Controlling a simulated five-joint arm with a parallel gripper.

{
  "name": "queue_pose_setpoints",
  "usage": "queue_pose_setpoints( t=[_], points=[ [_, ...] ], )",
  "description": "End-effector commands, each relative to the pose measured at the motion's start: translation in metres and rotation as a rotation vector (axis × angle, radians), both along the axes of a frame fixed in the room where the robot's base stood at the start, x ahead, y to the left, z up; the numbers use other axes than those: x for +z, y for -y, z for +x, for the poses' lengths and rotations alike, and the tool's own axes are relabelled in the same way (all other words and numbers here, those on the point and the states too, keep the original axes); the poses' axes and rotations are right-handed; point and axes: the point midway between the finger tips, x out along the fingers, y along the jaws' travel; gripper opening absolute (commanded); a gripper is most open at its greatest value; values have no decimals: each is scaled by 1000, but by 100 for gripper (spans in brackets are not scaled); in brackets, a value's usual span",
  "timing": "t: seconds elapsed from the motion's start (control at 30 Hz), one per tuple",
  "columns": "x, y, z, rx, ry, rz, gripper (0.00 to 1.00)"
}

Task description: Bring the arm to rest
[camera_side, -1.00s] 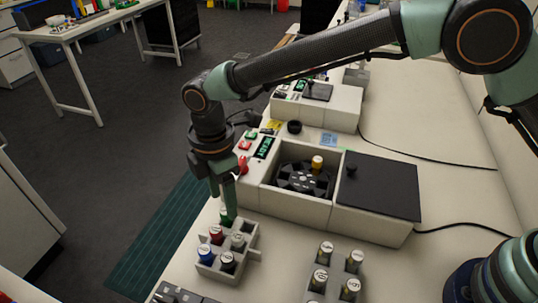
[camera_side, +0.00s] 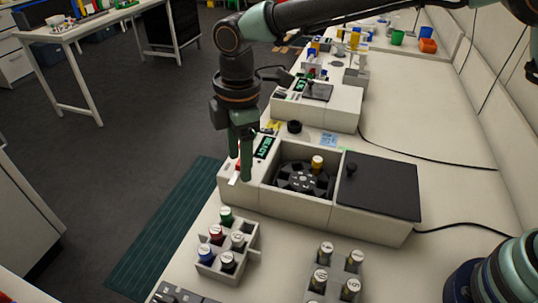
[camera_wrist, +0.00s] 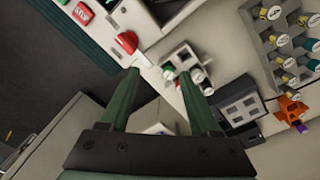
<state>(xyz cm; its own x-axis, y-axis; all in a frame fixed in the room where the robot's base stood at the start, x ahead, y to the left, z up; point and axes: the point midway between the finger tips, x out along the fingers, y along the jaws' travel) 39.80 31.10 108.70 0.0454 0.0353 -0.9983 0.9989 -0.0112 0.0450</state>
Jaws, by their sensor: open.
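My gripper (camera_side: 241,178) points down with its two green fingers apart and nothing between them. In the side view it hangs in front of the shaker unit's (camera_side: 295,188) control panel, above and behind the small grey rack (camera_side: 243,262). The rack holds several capped vials, among them a green-capped one (camera_side: 226,216), a red-capped one and a blue-capped one. In the wrist view my gripper (camera_wrist: 160,83) is open, with the rack (camera_wrist: 183,58) beyond the right finger and a red lever (camera_wrist: 126,42) beyond the left one.
The shaker's lid is open, showing a black rotor (camera_side: 303,178) with one yellow-capped vial. A second rack (camera_side: 335,272) of vials stands at the front. Another unit (camera_side: 318,105) stands behind. Cables run over the bench at right; bare bench (camera_side: 450,130) lies there.

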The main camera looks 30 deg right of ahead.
Motion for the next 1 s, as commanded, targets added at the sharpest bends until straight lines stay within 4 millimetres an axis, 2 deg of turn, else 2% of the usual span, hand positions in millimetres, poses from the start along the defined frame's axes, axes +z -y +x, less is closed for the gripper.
queue_pose_setpoints(
  t=[0.03, 0.2, 0.37, 0.5, 0.67, 0.8, 1.0],
  points=[
    [17, 20, 4, -78, 19, 17, 63],
    [57, 82, 6, -335, 70, 70, 63],
    [84, 139, -5, -574, 117, 124, 63],
    [100, 185, -22, -781, 160, 174, 63],
    [109, 232, -48, -1013, 209, 234, 63],
    [109, 267, -73, -1213, 255, 291, 63],
    [100, 300, -102, -1430, 304, 359, 63]
  ],
)
